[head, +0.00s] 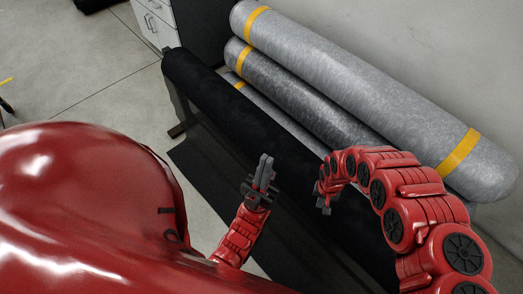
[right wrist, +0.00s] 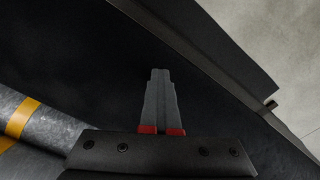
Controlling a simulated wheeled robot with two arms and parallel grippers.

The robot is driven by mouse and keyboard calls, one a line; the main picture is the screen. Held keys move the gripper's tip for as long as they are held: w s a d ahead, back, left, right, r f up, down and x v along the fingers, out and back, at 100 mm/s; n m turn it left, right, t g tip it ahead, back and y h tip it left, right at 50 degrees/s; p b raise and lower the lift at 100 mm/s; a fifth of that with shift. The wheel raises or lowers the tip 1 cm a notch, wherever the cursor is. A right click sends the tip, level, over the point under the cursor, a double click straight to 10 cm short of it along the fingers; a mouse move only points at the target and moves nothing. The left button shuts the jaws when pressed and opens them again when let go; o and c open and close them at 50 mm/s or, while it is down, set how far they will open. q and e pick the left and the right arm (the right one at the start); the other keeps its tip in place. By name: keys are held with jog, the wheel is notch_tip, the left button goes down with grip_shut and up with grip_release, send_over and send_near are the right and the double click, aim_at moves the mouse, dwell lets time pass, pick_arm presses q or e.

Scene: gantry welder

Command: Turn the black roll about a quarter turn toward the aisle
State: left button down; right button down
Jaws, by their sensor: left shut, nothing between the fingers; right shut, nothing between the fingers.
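The black roll (head: 225,108) lies lengthwise in the head view, from upper left to lower right, in front of the grey rolls. A dark sheet (head: 203,168) shows below it on the aisle side. My left gripper (head: 265,160) is shut and empty, in front of the roll in the picture; I cannot tell whether it touches. My right gripper (head: 326,198) is by the roll further right, partly hidden by its own arm. In the right wrist view its fingers (right wrist: 159,72) are shut and empty against the dark surface of the roll (right wrist: 75,55); contact is unclear.
Several grey rolls with yellow bands (head: 345,80) are stacked behind the black roll, along the wall. A white drawer cabinet (head: 153,22) stands at the far end. The concrete floor (head: 75,75) on the left is mostly clear.

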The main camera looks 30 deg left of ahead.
jog(key=shift+w+r, duration=0.1)
jog(key=shift+w, duration=0.2)
jog(key=shift+s+r+p, duration=0.1)
jog(key=shift+r+p, duration=0.45)
jog(key=shift+p, duration=0.2)
notch_tip(320, 180, up, 6)
jog(key=s+p, duration=0.2)
jog(key=p, duration=0.3)
jog(key=shift+s+a+f+p, duration=0.15)
jog(key=shift+s+a+p, duration=0.2)
jog(key=shift+a, duration=0.05)
